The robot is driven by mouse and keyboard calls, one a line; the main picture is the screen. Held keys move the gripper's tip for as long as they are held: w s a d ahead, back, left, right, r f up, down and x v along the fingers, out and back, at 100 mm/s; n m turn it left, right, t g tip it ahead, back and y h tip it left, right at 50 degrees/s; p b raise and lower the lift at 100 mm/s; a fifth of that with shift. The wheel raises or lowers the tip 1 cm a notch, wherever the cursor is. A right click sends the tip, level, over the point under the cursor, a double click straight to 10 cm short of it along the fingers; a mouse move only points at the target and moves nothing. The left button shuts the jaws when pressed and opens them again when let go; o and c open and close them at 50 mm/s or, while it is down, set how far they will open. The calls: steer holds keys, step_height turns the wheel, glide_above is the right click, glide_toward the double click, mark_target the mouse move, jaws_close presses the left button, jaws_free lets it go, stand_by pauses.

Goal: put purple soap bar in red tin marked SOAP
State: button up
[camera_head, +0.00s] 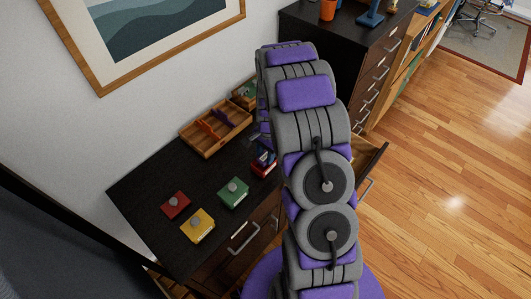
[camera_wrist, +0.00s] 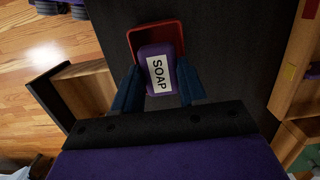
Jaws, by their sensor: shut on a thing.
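The purple soap bar (camera_wrist: 156,68), with a white SOAP label, is between the two blue fingers of my gripper (camera_wrist: 156,88) in the wrist view. The gripper is shut on it. An open red tin (camera_wrist: 168,27) lies directly beyond the bar, which covers its near part. Whether the bar is above the rim or partly inside cannot be told. In the head view, the red tin (camera_head: 263,169) is at the desk's right edge with my gripper (camera_head: 263,156) right over it; my arm hides much there. Any marking on the tin is not visible.
On the dark desk (camera_head: 150,184) stand a red lidded box (camera_head: 175,205), a yellow one (camera_head: 197,226) and a green one (camera_head: 233,193). An open drawer (camera_head: 370,160) juts out at right.

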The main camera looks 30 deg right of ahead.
steer(key=shift+a+f, duration=0.15)
steer(key=shift+a, duration=0.2)
steer(key=shift+d+f, duration=0.1)
steer(key=shift+f, duration=0.05)
steer(key=o, duration=1)
steer(key=shift+d, duration=0.15)
steer(key=shift+o, duration=0.7)
steer(key=c, duration=0.3)
steer(key=shift+r+p, duration=1.85)
steer(key=shift+r, duration=2.35)
